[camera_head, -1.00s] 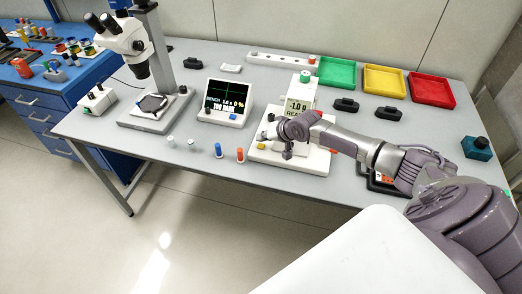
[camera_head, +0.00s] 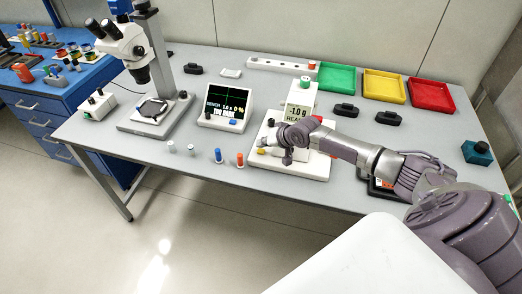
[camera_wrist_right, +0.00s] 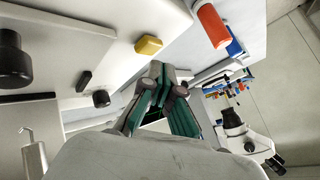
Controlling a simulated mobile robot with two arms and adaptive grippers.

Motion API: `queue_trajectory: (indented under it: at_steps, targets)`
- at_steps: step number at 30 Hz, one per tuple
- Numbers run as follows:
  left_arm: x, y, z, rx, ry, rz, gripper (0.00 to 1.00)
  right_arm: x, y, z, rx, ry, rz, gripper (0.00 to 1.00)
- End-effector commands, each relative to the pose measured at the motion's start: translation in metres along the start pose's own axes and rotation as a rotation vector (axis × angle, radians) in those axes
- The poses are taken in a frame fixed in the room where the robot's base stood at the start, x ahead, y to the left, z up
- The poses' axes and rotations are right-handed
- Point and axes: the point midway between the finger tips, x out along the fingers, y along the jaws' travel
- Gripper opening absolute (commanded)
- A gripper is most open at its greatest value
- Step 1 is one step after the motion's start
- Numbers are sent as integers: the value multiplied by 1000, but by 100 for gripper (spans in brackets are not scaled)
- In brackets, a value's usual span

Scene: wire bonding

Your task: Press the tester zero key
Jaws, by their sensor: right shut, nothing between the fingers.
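The tester (camera_head: 301,108) is a white device with a display that reads about -1.0 g, on a white base plate on the table. A yellow key (camera_head: 261,151) sits at the front left of its base. It also shows in the right wrist view (camera_wrist_right: 149,45). Which key is the zero key I cannot read. My right gripper (camera_head: 265,142) is shut and empty, low over the base beside the yellow key. In the wrist view its fingertips (camera_wrist_right: 168,72) are just below the yellow key in the picture; contact cannot be told. My left gripper is out of view.
A bench monitor (camera_head: 225,107) and a microscope (camera_head: 130,48) stand farther left. Green (camera_head: 337,64), yellow and red trays line the back right.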

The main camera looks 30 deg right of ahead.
Motion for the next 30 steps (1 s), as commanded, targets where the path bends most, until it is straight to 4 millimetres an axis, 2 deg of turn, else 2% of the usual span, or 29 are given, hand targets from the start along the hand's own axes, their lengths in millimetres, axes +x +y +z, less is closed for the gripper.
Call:
queue_trajectory:
  at_steps: [30]
  targets:
    - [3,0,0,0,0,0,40,6,4,4,0,0,0,0]
